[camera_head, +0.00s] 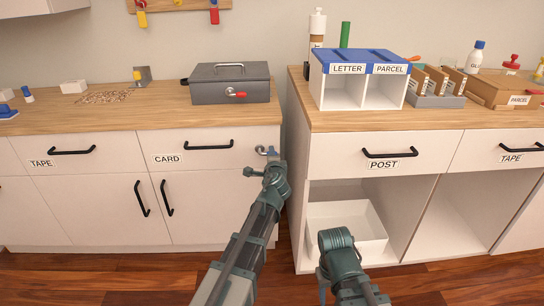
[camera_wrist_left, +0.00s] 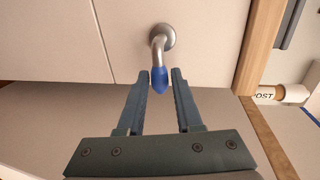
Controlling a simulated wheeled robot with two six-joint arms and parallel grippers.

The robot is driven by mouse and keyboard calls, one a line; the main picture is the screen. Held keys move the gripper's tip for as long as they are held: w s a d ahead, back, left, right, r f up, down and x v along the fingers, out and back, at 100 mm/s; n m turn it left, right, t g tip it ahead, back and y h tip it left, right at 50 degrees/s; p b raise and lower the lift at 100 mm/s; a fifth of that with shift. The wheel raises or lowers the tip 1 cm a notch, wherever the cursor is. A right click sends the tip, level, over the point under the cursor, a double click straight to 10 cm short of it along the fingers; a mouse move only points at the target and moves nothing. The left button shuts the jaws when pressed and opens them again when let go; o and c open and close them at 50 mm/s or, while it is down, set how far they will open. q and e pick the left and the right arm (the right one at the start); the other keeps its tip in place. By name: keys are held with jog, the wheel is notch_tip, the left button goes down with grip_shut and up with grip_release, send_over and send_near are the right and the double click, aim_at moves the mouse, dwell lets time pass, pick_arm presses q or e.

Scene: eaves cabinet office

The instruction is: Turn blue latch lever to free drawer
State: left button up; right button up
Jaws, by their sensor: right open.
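The latch lever (camera_head: 262,150) is on the upper right of the CARD drawer front (camera_head: 208,150). In the left wrist view its metal neck leaves a round mount and ends in a blue tip (camera_wrist_left: 160,79), pointing down in that picture. My left gripper (camera_head: 270,164) is at the lever and hides part of it in the head view. In the left wrist view its two fingers (camera_wrist_left: 164,82) stand apart on either side of the blue tip, with a slim gap beside it. My right gripper (camera_head: 323,284) is open, low in front of the right cabinet; its fingers hardly show.
A grey metal box (camera_head: 229,84) stands on the left counter. A blue-topped letter sorter (camera_head: 358,62) stands on the right counter, above the POST drawer (camera_head: 380,150). A white bin (camera_head: 345,218) sits in the open shelf below. The CARD drawer handle (camera_head: 205,145) is left of the lever.

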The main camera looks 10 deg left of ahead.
pick_arm(q)
jog(key=shift+o, duration=1.4)
jog(key=p+v, duration=0.2)
jog(key=v, duration=1.1)
jog(key=shift+s+p, duration=0.35)
jog(key=shift+d+r, duration=0.1)
